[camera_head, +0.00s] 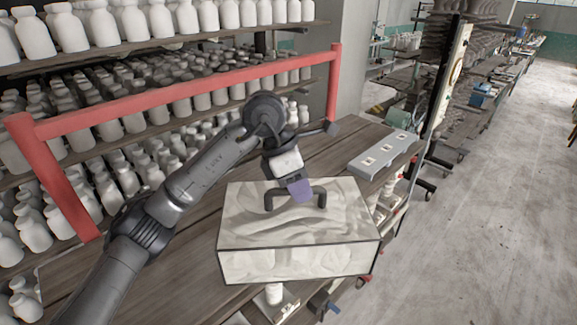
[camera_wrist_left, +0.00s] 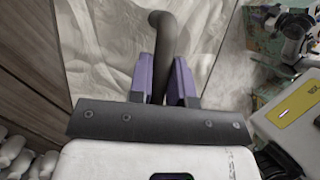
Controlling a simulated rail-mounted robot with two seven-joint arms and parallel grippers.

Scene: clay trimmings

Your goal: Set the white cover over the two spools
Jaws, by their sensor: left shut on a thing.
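The white cover (camera_head: 340,220) is a box with marbled white faces, dark edges and a dark bar handle (camera_head: 268,200) on top. It is in the middle of the head view and looks level. My left gripper (camera_head: 300,190) is shut on the handle from above. In the left wrist view, the purple fingers (camera_wrist_left: 164,82) stand on both sides of the dark handle bar (camera_wrist_left: 170,45), with the cover's top (camera_wrist_left: 105,50) behind. I cannot tell whether the cover touches the table. A small white piece (camera_head: 274,294) shows just below its front edge; I cannot make out the two spools. My right gripper is not in view.
The cover is over the brown wooden table (camera_head: 335,150). A grey block with light square insets (camera_head: 385,153) lies at the table's right. A red rail (camera_head: 190,97) and shelves of white bottles (camera_head: 150,22) stand behind. A dark-and-blue tool (camera_head: 322,303) is near the front edge.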

